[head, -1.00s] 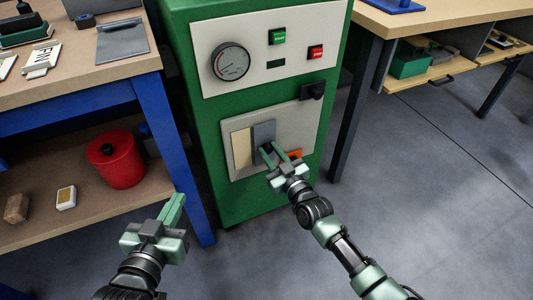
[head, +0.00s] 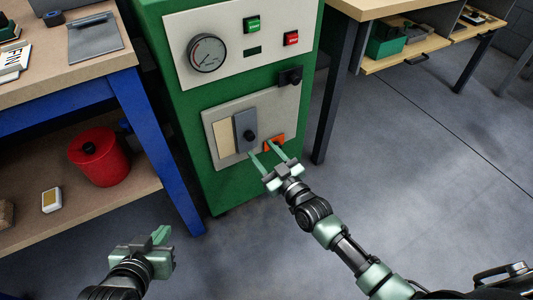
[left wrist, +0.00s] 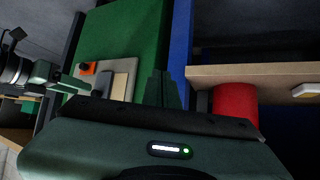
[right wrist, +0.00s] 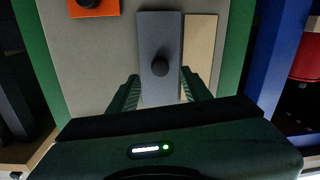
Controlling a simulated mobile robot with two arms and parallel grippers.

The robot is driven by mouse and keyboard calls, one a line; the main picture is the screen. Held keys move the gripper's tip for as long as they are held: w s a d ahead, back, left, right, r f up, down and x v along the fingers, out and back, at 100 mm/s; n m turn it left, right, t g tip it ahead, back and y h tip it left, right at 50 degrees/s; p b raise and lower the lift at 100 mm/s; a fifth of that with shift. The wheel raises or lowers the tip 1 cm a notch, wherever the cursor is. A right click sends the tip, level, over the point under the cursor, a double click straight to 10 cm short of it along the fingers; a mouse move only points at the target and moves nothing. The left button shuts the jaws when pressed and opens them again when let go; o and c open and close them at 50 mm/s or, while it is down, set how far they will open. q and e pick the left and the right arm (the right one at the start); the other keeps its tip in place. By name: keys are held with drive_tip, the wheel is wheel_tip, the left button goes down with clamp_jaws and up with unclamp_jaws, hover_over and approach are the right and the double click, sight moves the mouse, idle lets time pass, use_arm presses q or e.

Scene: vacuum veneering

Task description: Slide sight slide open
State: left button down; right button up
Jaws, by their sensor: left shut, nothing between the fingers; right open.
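The sight slide (head: 245,130) is a dark grey upright plate with a black knob (head: 250,135) on the lower light panel of the green machine. A cream strip (head: 224,137) shows to its left. In the right wrist view the slide (right wrist: 159,40) and its knob (right wrist: 160,67) lie ahead, with the cream strip (right wrist: 199,45) at right. My right gripper (head: 260,151) is open and empty, just below and in front of the knob, its fingers apart from it. My left gripper (head: 162,235) is shut and empty, low at the left, away from the machine.
An orange block with a black knob (head: 274,142) sits right of the slide. Above are a gauge (head: 207,53), a green button (head: 252,25), a red button (head: 291,38) and a black knob (head: 290,76). A blue-legged bench (head: 160,150) with a red pot (head: 99,160) stands left.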

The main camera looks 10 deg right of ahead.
use_arm(q)
drive_tip(key=shift+s+a+f+g, duration=0.2)
drive_tip(key=shift+s+f+g, duration=0.2)
drive_tip(key=shift+s, duration=0.1)
drive_tip(key=shift+s+a+f+g, duration=0.2)
drive_tip(key=shift+s+f+g, duration=0.1)
drive_tip(key=shift+s+f, duration=0.15)
use_arm(e)
drive_tip(key=shift+v, duration=0.95)
use_arm(q)
drive_tip(key=shift+r, duration=0.1)
